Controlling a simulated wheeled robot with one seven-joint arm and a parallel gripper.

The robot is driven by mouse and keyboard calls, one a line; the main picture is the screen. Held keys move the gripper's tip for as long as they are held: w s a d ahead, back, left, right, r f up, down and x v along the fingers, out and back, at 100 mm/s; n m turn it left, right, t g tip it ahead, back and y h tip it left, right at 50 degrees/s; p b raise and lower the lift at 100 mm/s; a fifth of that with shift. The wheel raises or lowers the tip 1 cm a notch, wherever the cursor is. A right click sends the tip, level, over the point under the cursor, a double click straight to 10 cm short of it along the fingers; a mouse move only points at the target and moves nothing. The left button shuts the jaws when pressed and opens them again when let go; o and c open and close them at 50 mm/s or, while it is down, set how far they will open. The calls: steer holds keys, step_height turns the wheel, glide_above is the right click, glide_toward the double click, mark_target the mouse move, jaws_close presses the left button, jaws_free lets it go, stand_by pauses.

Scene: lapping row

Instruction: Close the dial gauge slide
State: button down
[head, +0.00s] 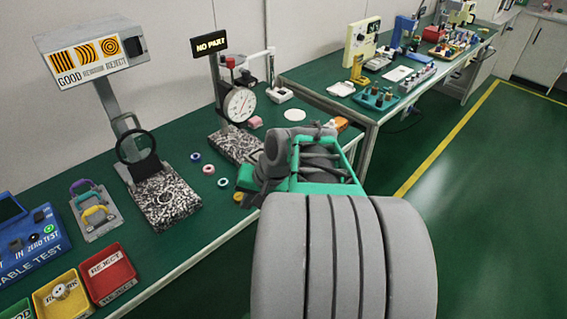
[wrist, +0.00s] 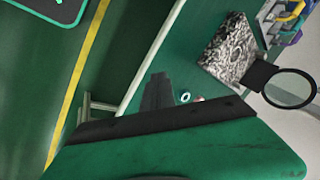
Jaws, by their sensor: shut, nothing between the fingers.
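The dial gauge (head: 240,105) has a round white face and hangs on a stand above a speckled stone base (head: 236,143), in the middle of the green bench. I cannot make out a separate slide part or tell how far it stands open. My gripper shows in the wrist view (wrist: 157,80) as dark fingers, shut and empty. In the head view my wrist and arm stand in front of the bench edge, just right of and nearer than the gauge base, and hide part of it. The gauge does not show in the wrist view.
Left of the gauge, a magnifier (head: 136,146) stands over another speckled block (head: 165,200); several small rings (head: 208,169) lie between. A pink block (head: 255,122) and white disc (head: 294,114) lie behind my wrist. A red reject bin (head: 109,273) is front left. Floor is clear at right.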

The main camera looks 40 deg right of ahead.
steer(key=s+d+r+m+t+h, duration=0.1)
steer(key=s+d+m+t, duration=0.15)
steer(key=d, duration=0.35)
steer(key=s+d+r+m+t, duration=0.1)
steer(key=d+m, duration=0.3)
steer(key=d, duration=0.2)
steer(key=s+d+r+m+t+h, duration=0.1)
steer(key=s+d+r+m+t, duration=0.15)
steer(key=d, duration=0.35)
steer(key=shift+g, duration=0.4)
steer(key=x, duration=0.6)
steer(key=b+x, duration=0.1)
steer(key=x, duration=0.6)
steer(key=shift+w+a+r, duration=0.15)
steer(key=shift+w+r, duration=0.1)
steer(key=shift+r, duration=0.05)
steer(key=shift+w+f, duration=0.1)
steer(key=shift+w, duration=0.45)
